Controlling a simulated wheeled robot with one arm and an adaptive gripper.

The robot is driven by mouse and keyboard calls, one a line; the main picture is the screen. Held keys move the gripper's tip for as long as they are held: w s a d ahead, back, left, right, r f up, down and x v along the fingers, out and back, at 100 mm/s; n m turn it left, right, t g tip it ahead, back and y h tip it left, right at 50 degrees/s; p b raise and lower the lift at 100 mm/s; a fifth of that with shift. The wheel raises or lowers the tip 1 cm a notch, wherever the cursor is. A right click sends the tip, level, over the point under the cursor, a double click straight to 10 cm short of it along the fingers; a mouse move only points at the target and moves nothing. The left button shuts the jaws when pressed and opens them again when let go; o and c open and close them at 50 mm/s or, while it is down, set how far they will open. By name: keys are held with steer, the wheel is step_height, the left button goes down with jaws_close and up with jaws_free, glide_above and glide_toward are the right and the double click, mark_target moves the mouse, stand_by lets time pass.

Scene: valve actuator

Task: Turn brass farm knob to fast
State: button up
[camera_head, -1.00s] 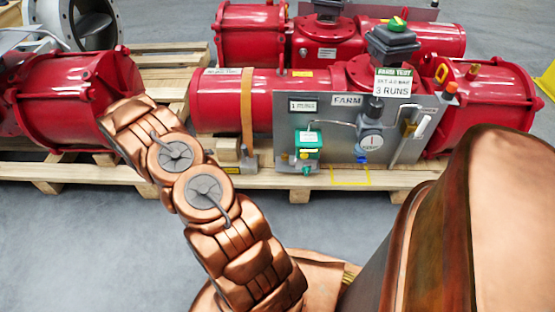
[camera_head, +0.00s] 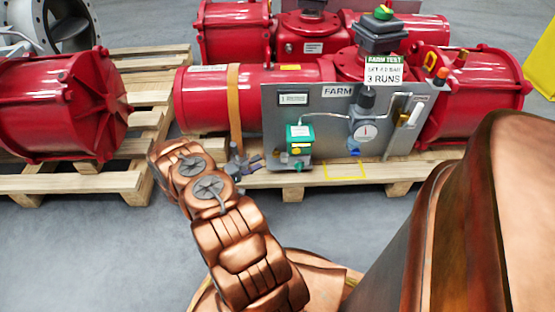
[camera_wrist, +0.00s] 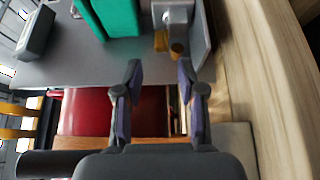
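A grey panel (camera_head: 330,103) marked FARM stands in front of a red actuator (camera_head: 290,90). A green box (camera_head: 300,133) sits at its lower left, with a small yellow-brass part (camera_head: 296,151) beneath it. In the wrist view, brass parts (camera_wrist: 163,42) show by a grey block (camera_wrist: 177,14) and the green box (camera_wrist: 112,18). I cannot read any fast mark or tell the knob's setting. My gripper (camera_head: 254,162) is left of the green box and below it. In the wrist view, my gripper (camera_wrist: 160,75) is open and empty, its fingertips apart from the brass parts.
A round gauge (camera_head: 366,132) and a bent pipe are right of the green box. Another brass part (camera_head: 403,119) is at the panel's right. Wooden pallets (camera_head: 400,172) carry the actuators. An orange strap (camera_head: 234,108) circles the red cylinder. Grey floor (camera_head: 90,240) is clear in front.

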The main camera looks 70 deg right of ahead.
mark_target(276, 154)
steer(key=shift+b+x, duration=1.35)
steer(key=shift+x, duration=2.5)
steer(key=shift+c, duration=0.3)
